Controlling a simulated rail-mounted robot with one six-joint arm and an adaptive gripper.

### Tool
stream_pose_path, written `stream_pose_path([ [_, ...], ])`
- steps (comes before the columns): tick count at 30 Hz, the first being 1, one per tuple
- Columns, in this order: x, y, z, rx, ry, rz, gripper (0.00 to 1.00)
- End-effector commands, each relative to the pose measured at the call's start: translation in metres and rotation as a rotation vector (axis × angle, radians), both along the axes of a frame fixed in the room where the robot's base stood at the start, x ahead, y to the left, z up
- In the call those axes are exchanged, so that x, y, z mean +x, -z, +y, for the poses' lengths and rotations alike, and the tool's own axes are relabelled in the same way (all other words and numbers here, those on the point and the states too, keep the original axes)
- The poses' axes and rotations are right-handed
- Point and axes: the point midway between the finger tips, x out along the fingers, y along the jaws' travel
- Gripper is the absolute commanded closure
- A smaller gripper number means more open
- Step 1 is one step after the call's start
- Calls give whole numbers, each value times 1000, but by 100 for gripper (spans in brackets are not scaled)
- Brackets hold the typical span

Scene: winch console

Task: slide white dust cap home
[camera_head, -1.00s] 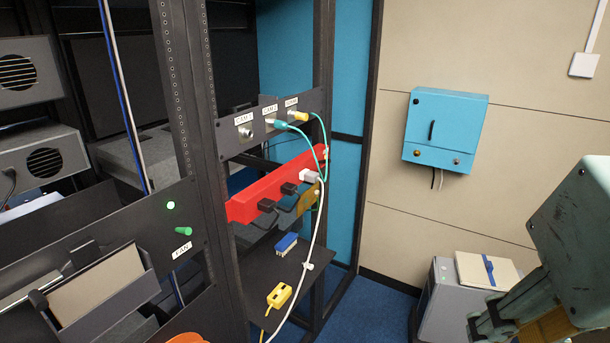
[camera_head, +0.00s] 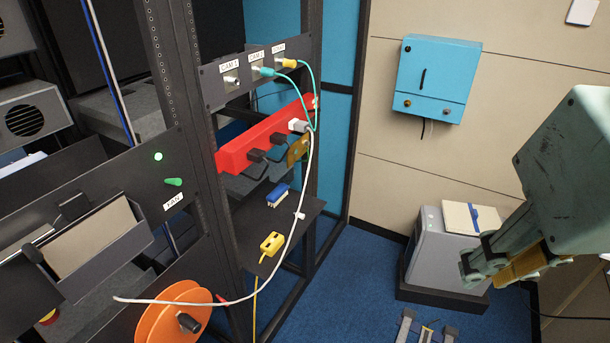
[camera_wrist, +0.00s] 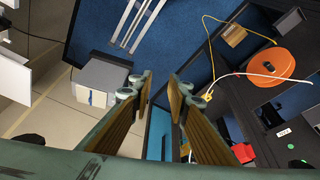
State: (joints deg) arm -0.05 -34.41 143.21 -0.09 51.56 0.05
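I cannot pick out a white dust cap for certain. A small white piece (camera_head: 300,215) sits on the white cable (camera_head: 292,228) beside the rack shelf and is too small to identify. In the connector panel (camera_head: 262,72), the leftmost metal socket (camera_head: 231,84) has no cable, while the middle and right ones have plugs. My gripper (camera_head: 490,265) hangs at the right of the head view, well away from the rack. In the wrist view my gripper (camera_wrist: 160,92) is open, with nothing between its fingers.
A red power strip (camera_head: 235,154) crosses the rack with plugs in it. A yellow block (camera_head: 272,243) and a blue brush (camera_head: 278,194) lie on the dark shelf. An orange reel (camera_head: 160,325) stands lower left. A grey cabinet (camera_head: 440,255) stands near my gripper. Blue floor lies between.

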Motion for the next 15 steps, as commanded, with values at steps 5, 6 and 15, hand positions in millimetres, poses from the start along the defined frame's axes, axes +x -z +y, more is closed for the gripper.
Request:
stream_pose_path([
  [5, 0, 0, 0, 0, 0, 0, 83],
  [6, 0, 0, 0, 0, 0, 0, 83],
  [15, 10, -2, 4, 18, 21, 4, 83],
])
